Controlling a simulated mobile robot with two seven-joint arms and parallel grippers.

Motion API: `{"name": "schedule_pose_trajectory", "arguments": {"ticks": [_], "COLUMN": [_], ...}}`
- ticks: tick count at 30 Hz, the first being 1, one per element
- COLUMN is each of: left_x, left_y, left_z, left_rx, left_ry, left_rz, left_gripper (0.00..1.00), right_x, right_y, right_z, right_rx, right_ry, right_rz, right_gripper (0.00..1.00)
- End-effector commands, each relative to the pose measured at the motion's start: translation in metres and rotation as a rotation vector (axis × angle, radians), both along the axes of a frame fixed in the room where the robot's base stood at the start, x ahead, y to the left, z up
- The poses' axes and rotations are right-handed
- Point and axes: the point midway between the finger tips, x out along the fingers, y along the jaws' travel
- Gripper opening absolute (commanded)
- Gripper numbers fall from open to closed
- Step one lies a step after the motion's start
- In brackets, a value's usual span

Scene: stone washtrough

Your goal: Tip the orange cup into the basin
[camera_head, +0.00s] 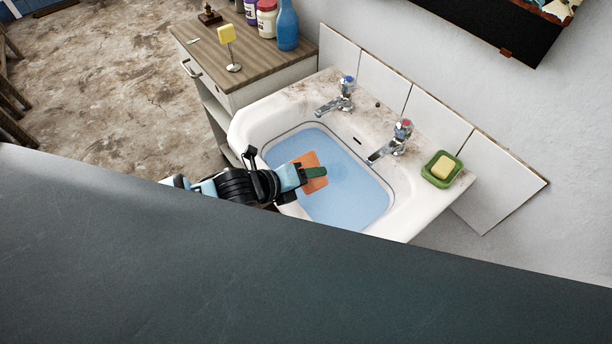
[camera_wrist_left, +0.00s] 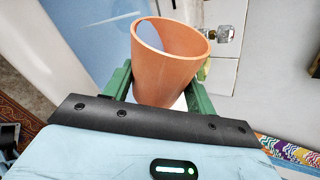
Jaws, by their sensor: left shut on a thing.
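The orange cup (camera_head: 315,186) is over the basin (camera_head: 345,168), which shows a blue, water-like surface. My left gripper (camera_head: 317,172) is shut on the cup, with a green finger across its side. In the left wrist view the cup (camera_wrist_left: 165,75) sits between the two green fingers, its open rim toward the top of the picture. A pale bluish patch shows inside the rim; I cannot tell whether it is liquid. The cup's exact tilt is unclear from the head view. My right gripper is not in view.
Two taps (camera_head: 335,98) (camera_head: 392,143) stand on the basin's back edge. A green dish with a yellow sponge (camera_head: 441,168) sits at its right corner. A wooden-topped cabinet (camera_head: 215,55) with bottles stands behind left. A dark surface (camera_head: 250,270) fills the foreground.

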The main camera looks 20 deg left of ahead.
Motion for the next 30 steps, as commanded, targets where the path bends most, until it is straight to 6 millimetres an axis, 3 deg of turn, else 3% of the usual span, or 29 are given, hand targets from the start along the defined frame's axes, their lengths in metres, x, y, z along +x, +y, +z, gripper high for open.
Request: {"name": "schedule_pose_trajectory", "arguments": {"ticks": [30], "left_x": [0.002], "left_y": [0.002], "left_z": [-0.002], "left_rx": [-0.13], "left_ry": [0.126], "left_rz": [0.002], "left_gripper": [0.3], "right_x": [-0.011], "right_y": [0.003], "right_z": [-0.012], "right_rx": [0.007], "right_ry": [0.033], "right_rz": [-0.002], "right_gripper": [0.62]}}
